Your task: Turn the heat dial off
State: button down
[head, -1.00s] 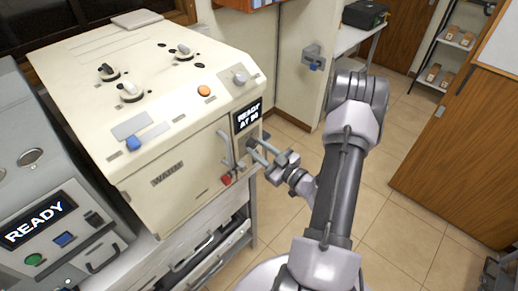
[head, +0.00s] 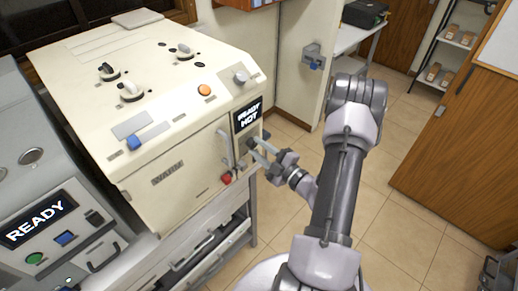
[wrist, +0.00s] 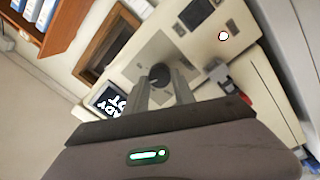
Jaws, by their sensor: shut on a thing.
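The cream machine (head: 150,100) fills the left middle of the head view. The dial on its front panel is a small dark round knob (wrist: 160,76) in the wrist view, set on a grey plate. In the head view my fingers mostly hide it. My gripper (head: 257,147) reaches in from the right, just below the black display (head: 247,116), which reads "READY HOT". In the wrist view the two fingers of my gripper (wrist: 163,84) are shut on the knob, one on each side.
A grey handle (head: 225,148) and a red-tipped part (head: 226,179) are close left of my gripper. A grey machine (head: 60,190) showing "READY" stands at far left. A wooden cabinet (head: 455,160) stands at right. The tiled floor (head: 390,215) between is clear.

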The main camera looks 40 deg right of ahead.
jog(key=n+b, duration=0.1)
jog(key=n, duration=0.3)
jog(key=shift+f+n, duration=0.15)
jog(key=shift+n, duration=0.25)
jog(key=n+b, duration=0.1)
jog(key=n, duration=0.3)
jog(key=shift+n+y, duration=0.3)
jog(key=shift+n, duration=0.1)
jog(key=n+b, duration=0.2)
jog(key=n, duration=0.2)
jog(key=shift+d+f+n, duration=0.1)
jog(key=shift+n, duration=0.2)
jog(key=shift+n+b, duration=1.05)
jog(key=shift+n, duration=0.85)
jog(key=c, duration=1)
grip_release()
jog(key=shift+c, duration=0.2)
